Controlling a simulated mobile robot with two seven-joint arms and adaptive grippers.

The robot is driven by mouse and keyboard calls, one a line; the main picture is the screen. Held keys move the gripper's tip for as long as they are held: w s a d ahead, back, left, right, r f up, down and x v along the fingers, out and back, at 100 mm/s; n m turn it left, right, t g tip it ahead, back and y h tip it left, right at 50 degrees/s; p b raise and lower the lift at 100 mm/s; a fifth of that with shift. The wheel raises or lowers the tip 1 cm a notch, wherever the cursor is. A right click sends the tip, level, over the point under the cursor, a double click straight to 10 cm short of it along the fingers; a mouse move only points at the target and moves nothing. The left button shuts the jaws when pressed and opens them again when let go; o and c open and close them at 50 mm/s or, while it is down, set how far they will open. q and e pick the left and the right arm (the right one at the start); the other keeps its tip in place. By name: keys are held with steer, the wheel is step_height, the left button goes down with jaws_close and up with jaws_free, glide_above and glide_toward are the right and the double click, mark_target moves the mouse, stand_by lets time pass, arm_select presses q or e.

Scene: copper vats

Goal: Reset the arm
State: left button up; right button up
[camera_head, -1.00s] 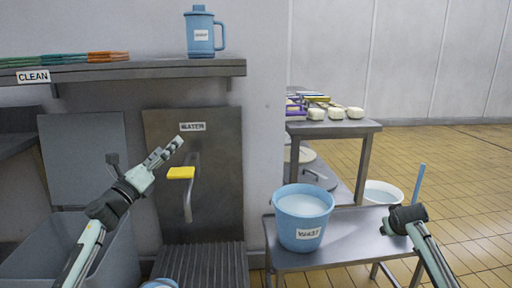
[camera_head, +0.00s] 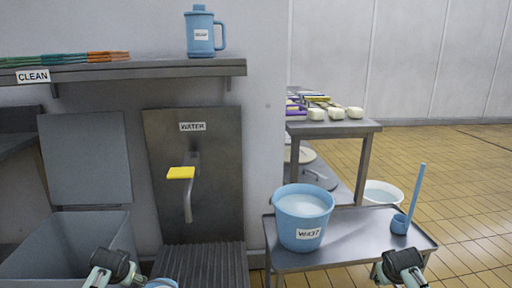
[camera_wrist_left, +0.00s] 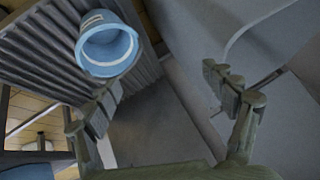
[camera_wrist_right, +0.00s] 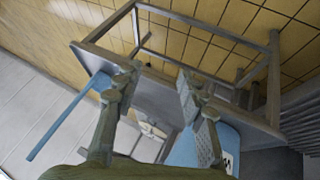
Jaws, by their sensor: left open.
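My left arm (camera_head: 112,266) shows low in the head view, below the water tap, with its fingers out of sight there. In the left wrist view my left gripper (camera_wrist_left: 163,92) is open with nothing between its fingers. A blue bucket (camera_wrist_left: 108,48) sits on the ribbed grate beyond the left finger. My right arm (camera_head: 402,266) shows at the bottom right of the head view, in front of the metal table. In the right wrist view my right gripper (camera_wrist_right: 156,82) has its fingers apart and nothing held. The table and a blue container appear beyond them.
The yellow-handled water tap (camera_head: 181,173) hangs over a ribbed grate (camera_head: 205,262). A filled blue bucket (camera_head: 303,222) and a long-handled blue dipper (camera_head: 401,222) stand on the metal table (camera_head: 345,240). A grey bin (camera_head: 75,240) is at left; a blue jug (camera_head: 200,35) is on the shelf.

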arm_select(q)
steer(key=s+d+f+g, duration=0.1)
steer(key=s+d+f, duration=0.2)
steer(key=s, duration=0.8)
steer(key=s+d+f+g+h, duration=0.1)
steer(key=s+d+f, duration=0.3)
steer(key=s, duration=0.7)
steer(key=s+d+f+g+h, duration=0.1)
steer(key=s+d+f, duration=0.2)
steer(key=s+f, duration=0.3)
steer(key=s, duration=0.5)
steer(key=shift+d+f+m, duration=0.2)
steer(key=shift+d+m, duration=0.2)
arm_select(e)
steer(key=s+a+f+g, duration=0.1)
steer(key=s+a+f, duration=0.2)
steer(key=s, duration=0.8)
steer(key=s+a+f+g+y, duration=0.1)
steer(key=s+a+f, duration=0.3)
steer(key=s, duration=0.7)
steer(key=s+a+f+g+y, duration=0.1)
steer(key=s+a+f, duration=0.3)
steer(key=s, duration=0.7)
step_height(320, 180, down, 2)
steer(key=shift+f+n, duration=0.15)
steer(key=shift+n, duration=0.25)
